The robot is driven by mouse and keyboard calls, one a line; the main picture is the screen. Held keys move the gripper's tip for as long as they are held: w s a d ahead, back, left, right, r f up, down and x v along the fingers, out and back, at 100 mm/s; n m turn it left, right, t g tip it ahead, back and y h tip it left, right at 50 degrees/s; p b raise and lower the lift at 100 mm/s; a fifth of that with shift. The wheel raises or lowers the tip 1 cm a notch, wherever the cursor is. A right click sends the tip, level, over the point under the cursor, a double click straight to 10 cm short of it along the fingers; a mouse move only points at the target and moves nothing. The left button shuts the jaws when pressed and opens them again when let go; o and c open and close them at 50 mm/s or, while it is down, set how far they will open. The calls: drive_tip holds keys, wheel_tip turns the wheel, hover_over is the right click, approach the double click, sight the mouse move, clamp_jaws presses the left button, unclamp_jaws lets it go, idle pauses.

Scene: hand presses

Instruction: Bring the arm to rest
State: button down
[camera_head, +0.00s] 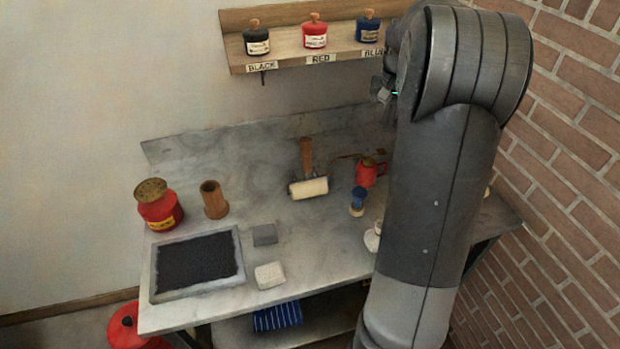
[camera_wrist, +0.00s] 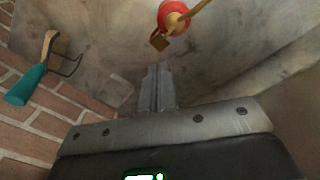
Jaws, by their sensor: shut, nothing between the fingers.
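My arm rises in front of the right part of the bench in the head view and bends over at the top. My gripper shows in the wrist view (camera_wrist: 157,88), its two fingers together with nothing between them. In the head view my gripper is mostly hidden behind the arm, by the right part of the shelf. In the wrist view a red rounded thing with a tan spout or handle (camera_wrist: 174,18) lies beyond the fingertips, apart from them.
A marble bench (camera_head: 330,240) holds a roller (camera_head: 309,188), a red can (camera_head: 158,208), a wooden cup (camera_head: 214,200) and a dark slab (camera_head: 195,260). A shelf (camera_head: 290,55) bears ink pots. A brick wall (camera_head: 570,130) stands close on the right. A teal-handled tool (camera_wrist: 27,85) shows in the wrist view.

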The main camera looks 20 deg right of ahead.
idle(0.4)
drive_tip(key=s+a+r+n+t, duration=0.2)
drive_tip(key=s+a+r, duration=0.2)
drive_tip(key=s+a, duration=0.55)
drive_tip(key=s+a+r+n+t, duration=0.2)
drive_tip(key=s+a+r, duration=0.3)
drive_tip(key=s+a, duration=0.4)
drive_tip(key=s+a+f+n+t, duration=0.1)
drive_tip(key=s+a+f+n, duration=0.1)
drive_tip(key=s+a, duration=0.4)
drive_tip(key=shift+s+f+t, duration=0.3)
drive_tip(key=shift+s+f, duration=0.4)
drive_tip(key=shift+s, duration=0.3)
